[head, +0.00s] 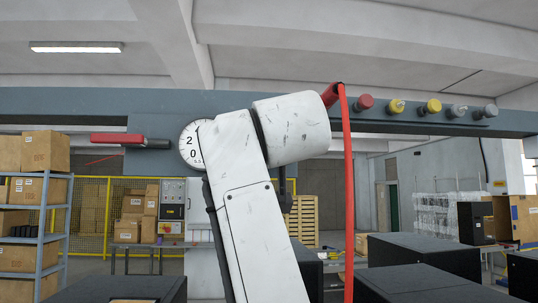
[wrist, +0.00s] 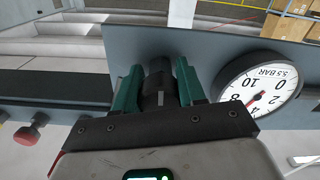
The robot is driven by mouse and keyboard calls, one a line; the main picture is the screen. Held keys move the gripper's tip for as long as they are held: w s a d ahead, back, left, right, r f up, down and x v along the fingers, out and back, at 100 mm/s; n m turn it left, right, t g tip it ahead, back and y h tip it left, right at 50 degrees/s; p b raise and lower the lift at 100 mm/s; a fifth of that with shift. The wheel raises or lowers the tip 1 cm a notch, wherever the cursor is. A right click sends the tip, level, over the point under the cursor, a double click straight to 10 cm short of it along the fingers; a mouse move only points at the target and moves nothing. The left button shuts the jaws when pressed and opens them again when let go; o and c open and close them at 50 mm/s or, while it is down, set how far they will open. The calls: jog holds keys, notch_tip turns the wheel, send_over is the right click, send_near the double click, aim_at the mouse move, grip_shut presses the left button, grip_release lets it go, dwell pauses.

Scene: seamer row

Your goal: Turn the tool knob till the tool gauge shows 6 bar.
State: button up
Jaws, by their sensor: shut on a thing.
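In the wrist view my gripper (wrist: 160,88) has its two green fingers closed on the sides of a dark knob (wrist: 158,72) that stands out from the grey panel. The round white gauge (wrist: 281,66) is just right of the gripper and appears upside down. Its red needle points to the lower left of the dial, close to the 6. A small label on the dial ends in BAR. In the head view the gauge (head: 187,150) is partly covered by my white arm, with only the 2 and 0 side showing. My gripper and the knob are hidden behind the arm there.
A red-handled lever (head: 117,139) is left of the gauge. Red, yellow and grey buttons (head: 432,106) line the beam (head: 80,105) at right. A red hose (head: 348,200) hangs beside my arm. Black boxes (head: 425,255) stand below, and a carton shelf (head: 35,225) stands left.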

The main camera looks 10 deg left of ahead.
jog(key=shift+w+f, duration=0.15)
jog(key=shift+f, duration=0.3)
jog(key=o, duration=1.1)
jog(key=shift+r, duration=0.3)
jog(key=shift+c, duration=0.2)
jog(key=shift+s, duration=0.2)
jog(key=b+v, duration=0.4)
jog(key=v, duration=0.6)
jog(key=shift+s+d, duration=0.15)
jog(key=shift+s, duration=0.15)
